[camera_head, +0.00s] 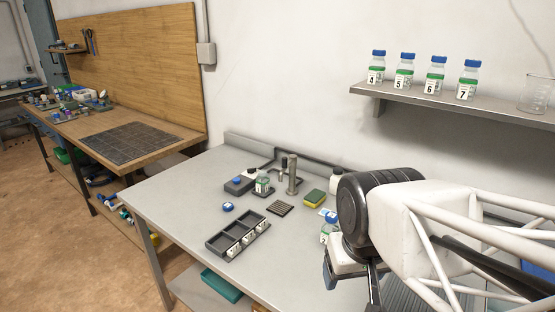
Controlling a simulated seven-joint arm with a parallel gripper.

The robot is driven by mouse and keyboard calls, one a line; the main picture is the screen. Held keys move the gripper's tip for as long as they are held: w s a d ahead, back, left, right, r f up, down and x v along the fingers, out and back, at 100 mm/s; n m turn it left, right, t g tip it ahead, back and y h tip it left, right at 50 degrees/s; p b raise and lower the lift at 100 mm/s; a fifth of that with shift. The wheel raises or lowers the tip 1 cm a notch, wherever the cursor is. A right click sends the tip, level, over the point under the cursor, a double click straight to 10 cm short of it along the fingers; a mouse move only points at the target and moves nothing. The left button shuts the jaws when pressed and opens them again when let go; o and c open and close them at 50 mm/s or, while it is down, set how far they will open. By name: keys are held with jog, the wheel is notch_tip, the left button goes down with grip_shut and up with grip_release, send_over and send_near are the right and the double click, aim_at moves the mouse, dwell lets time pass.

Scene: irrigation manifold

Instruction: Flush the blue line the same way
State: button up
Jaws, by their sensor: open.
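I cannot make out a blue line or manifold in the head view. My gripper (350,283) is at the lower right over the grey bench (185,222). It is open, though its fingertips are partly cut off or hidden by my arm. A bottle with a blue marking (326,230) stands just left of my gripper, partly hidden by it. A small clear bottle with a green label (263,185) stands open near a dark block (240,186) and a metal post (292,175). A loose blue cap (228,207) lies on the bench in front of them.
A dark tray with numbered compartments (215,243) lies at the front. Several blue-capped bottles (404,72) and a glass beaker (536,95) stand on the wall shelf (450,105). The bench's left side is clear.

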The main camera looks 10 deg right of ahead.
grip_shut()
dwell(1.6)
